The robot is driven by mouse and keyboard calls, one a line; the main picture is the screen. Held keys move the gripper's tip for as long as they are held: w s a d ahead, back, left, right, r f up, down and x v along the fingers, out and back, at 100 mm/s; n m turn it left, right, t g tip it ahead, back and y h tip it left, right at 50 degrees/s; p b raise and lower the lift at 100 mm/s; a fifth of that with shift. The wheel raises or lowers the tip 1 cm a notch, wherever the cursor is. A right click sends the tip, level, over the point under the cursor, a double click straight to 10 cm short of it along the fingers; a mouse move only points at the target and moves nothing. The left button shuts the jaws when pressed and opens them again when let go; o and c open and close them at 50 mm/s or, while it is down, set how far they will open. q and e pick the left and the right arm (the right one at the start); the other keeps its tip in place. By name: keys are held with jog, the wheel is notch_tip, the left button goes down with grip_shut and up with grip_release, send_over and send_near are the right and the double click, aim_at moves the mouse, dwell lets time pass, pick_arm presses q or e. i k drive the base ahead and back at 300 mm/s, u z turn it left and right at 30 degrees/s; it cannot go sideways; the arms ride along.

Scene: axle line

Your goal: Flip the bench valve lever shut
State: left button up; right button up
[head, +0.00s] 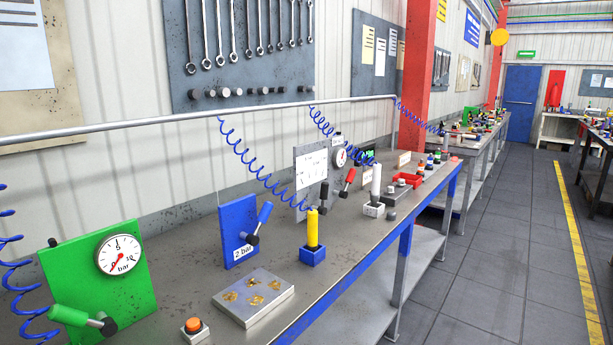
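Several valve levers show along the bench in the head view; I cannot tell which one the task names. A green lever (69,316) sticks out to the left from a black pivot on the green panel (65,262), low at the left. A blue lever (265,212) tilts up to the right on the blue panel (228,219), which is marked 2 bar. Farther back, a black lever (323,193) stands near upright and a red lever (350,176) tilts up to the right. Neither of my grippers is in view.
The steel bench (180,285) runs away to the right. A pressure gauge (120,254) sits on the green panel. An orange button (193,325), a metal plate (253,297) and a yellow-handled tool in a blue holder (313,255) stand in front. Blue coiled hoses hang above. The aisle floor (505,240) is clear.

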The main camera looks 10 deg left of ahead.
aim_at(344, 193)
jog(key=u, duration=0.05)
jog(key=i, duration=0.25)
jog(key=u, duration=0.05)
jog(key=k, duration=0.7)
jog(key=z, duration=0.35)
jog(key=i, duration=0.5)
jog(key=z, duration=0.8)
jog(key=i, duration=1.05)
jog(key=u, duration=0.6)
jog(key=i, duration=1.05)
jog(key=u, duration=0.9)
